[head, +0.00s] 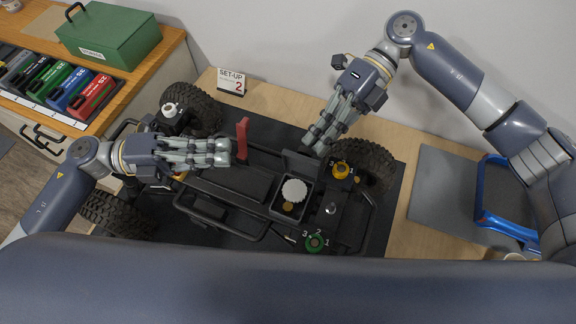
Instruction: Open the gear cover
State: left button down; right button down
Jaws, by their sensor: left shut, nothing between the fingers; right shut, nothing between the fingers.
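The crawler (235,186) is a black chassis on a dark mat. Right of its middle is a square dark gear box (275,212). A white toothed gear (294,188) and a brass-coloured disc (288,206) show inside it. A dark panel (302,165) rises at the box's back edge; it looks like the gear cover standing open, though I cannot tell for sure. My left gripper (226,152) is shut and empty over the chassis, close to a red lever (242,140). My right gripper (313,146) is shut and empty, just above and behind the panel.
Black tyres (118,214) stand at the corners. A set-up card (231,82) is behind. A blue-handled item (483,195) lies on a grey mat (440,190) at right. A green case (110,38) stands back left.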

aim_at(303, 162)
pick_arm(q)
jog(key=s+d+g, duration=0.1)
jog(key=s+d+f+g, duration=0.1)
jog(key=s, duration=0.1)
jog(key=s+g, duration=0.1)
jog(key=shift+s+d+f+m+y, duration=0.2)
jog(key=shift+s+d+m+y, duration=0.1)
jog(key=shift+s+d+m, duration=0.1)
jog(key=d, duration=0.8)
jog(key=shift+s+d+f, duration=0.15)
jog(key=shift+s+d, duration=0.05)
jog(key=shift+s, duration=0.05)
jog(key=w, duration=0.1)
jog(key=w+d, duration=0.1)
jog(key=shift+w+d+f, duration=0.15)
jog(key=shift+w+d, duration=0.1)
jog(key=shift+w, duration=0.15)
jog(key=shift+w+f, duration=0.1)
jog(key=shift+w, duration=0.4)
jog(key=shift+d, duration=0.1)
pick_arm(e)
jog(key=shift+a, duration=0.1)
pick_arm(q)
jog(key=shift+w, duration=0.1)
pick_arm(e)
jog(key=shift+s, duration=0.15)
jog(key=shift+a+r, duration=0.1)
